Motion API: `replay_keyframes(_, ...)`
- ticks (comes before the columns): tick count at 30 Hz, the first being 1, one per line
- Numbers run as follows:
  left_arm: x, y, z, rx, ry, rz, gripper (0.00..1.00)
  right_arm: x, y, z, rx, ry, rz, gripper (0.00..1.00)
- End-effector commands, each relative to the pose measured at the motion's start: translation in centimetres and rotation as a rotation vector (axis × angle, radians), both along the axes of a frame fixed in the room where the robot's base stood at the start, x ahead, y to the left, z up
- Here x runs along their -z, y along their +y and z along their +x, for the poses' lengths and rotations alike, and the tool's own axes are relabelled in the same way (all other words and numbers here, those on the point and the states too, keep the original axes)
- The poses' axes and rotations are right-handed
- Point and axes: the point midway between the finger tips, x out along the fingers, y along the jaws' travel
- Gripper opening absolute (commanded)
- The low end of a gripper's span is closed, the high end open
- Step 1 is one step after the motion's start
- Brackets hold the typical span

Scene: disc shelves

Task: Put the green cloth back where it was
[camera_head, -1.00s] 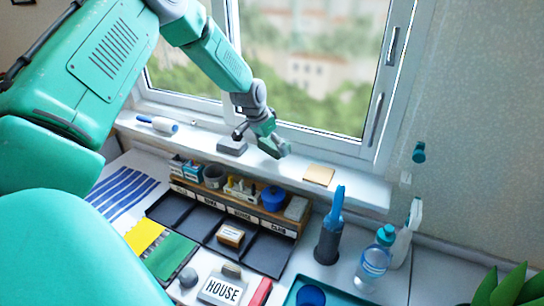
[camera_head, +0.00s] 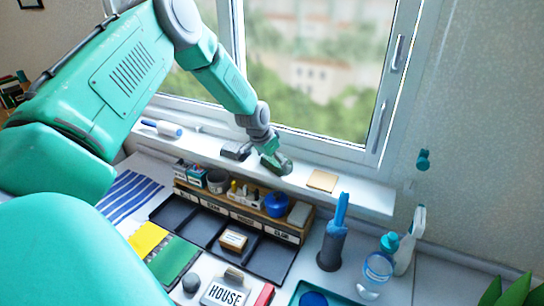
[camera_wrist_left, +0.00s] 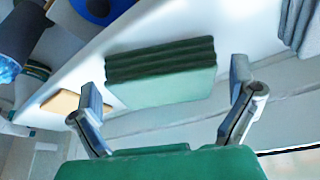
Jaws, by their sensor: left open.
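A folded green cloth (camera_wrist_left: 160,78), with several layers showing at one edge, lies on the white window sill in the left wrist view. My left gripper (camera_wrist_left: 163,82) is open, with one finger on either side of the cloth and visible gaps between. In the head view my left gripper (camera_head: 274,163) is low over the sill, and it largely hides the cloth there. A flat green piece (camera_head: 174,262) lies on the table beside a yellow one (camera_head: 147,239). My right gripper is not in view.
A tan square (camera_head: 322,180) lies on the sill right of my gripper, and a grey block (camera_head: 236,150) lies left. Below stands a wooden organizer (camera_head: 247,215) with a blue pot (camera_head: 276,203). A bottle (camera_head: 377,268) and a spray bottle (camera_head: 412,242) stand at the right.

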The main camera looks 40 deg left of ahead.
Motion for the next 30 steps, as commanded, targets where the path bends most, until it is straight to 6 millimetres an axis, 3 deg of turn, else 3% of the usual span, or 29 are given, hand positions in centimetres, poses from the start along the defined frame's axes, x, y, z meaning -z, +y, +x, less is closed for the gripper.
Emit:
replay_keyframes(5, -2.1, 0.1, -0.7, 0.0, -0.004, 0.0, 1.0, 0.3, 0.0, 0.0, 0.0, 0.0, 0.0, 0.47)
replay_keyframes(15, -8.2, 0.3, -3.1, 0.0, -0.005, 0.001, 1.0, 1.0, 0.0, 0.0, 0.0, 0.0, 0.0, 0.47)
replay_keyframes(22, -10.5, 0.4, -4.1, 0.0, -0.002, 0.001, 1.0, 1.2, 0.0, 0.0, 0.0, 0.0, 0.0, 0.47)
replay_keyframes(26, -9.6, -0.9, -4.7, 0.004, 0.013, 0.0, 1.0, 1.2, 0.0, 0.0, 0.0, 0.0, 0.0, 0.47)
replay_keyframes(29, -6.2, -4.3, -6.0, 0.009, 0.043, 0.004, 1.0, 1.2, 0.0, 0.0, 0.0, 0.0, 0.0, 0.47)
replay_keyframes(30, -4.2, -6.3, -7.0, 0.009, 0.061, 0.004, 1.0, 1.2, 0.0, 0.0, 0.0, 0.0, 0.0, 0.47)
